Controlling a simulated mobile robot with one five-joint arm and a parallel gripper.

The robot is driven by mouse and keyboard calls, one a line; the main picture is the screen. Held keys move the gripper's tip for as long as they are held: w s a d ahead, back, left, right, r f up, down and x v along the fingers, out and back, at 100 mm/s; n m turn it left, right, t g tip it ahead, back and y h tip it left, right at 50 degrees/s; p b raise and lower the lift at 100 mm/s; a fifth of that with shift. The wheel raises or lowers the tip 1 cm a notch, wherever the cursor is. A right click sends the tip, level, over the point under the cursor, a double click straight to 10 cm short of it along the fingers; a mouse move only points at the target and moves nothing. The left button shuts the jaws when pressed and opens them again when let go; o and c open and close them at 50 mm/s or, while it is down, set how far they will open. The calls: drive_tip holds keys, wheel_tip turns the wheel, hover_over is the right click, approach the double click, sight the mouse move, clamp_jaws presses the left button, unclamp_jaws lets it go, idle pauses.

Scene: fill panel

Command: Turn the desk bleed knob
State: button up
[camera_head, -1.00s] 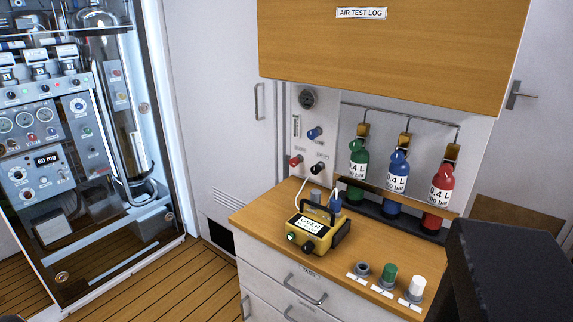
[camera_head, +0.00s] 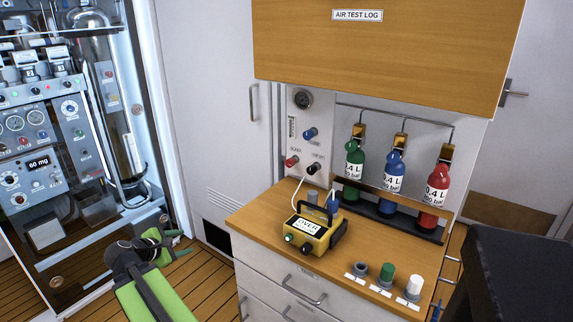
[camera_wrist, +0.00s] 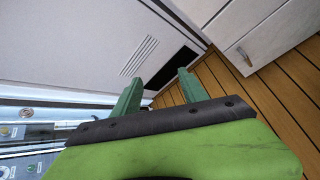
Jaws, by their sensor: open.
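A white panel (camera_head: 297,117) on the wall above the desk carries a blue knob (camera_head: 310,134), a red knob (camera_head: 291,161) and a black knob (camera_head: 313,168). Their labels are too small to read, so I cannot tell which is the bleed knob. My gripper (camera_head: 180,243) is at the lower left in the head view, left of the desk and well apart from the knobs. In the wrist view its green fingers (camera_wrist: 160,78) are spread apart with nothing between them.
The wooden desk (camera_head: 262,212) bears a yellow meter (camera_head: 314,231) and several small pots at the right. Green, blue and red bottles (camera_head: 436,190) hang behind it. A wooden cabinet (camera_head: 400,55) overhangs the panel. A glass-fronted equipment cabinet (camera_head: 60,190) stands left.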

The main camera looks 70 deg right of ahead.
drive_tip(key=s+d+r+n+g+h, duration=0.1)
drive_tip(key=s+d+r+n+h, duration=0.15)
drive_tip(key=d+r, duration=0.2)
drive_tip(key=s+d+r+n+h, duration=0.1)
drive_tip(key=s+d+r, duration=0.2)
drive_tip(key=d, duration=0.2)
drive_tip(key=n+g+h, duration=0.3)
drive_tip(key=g, duration=0.1)
approach(288, 165)
drive_tip(key=shift+m+y, duration=0.25)
drive_tip(key=x, duration=0.9)
drive_tip(key=shift+s+d+r+p, duration=0.1)
drive_tip(key=shift+d+r+p, duration=0.15)
drive_tip(key=shift+r+p, duration=0.1)
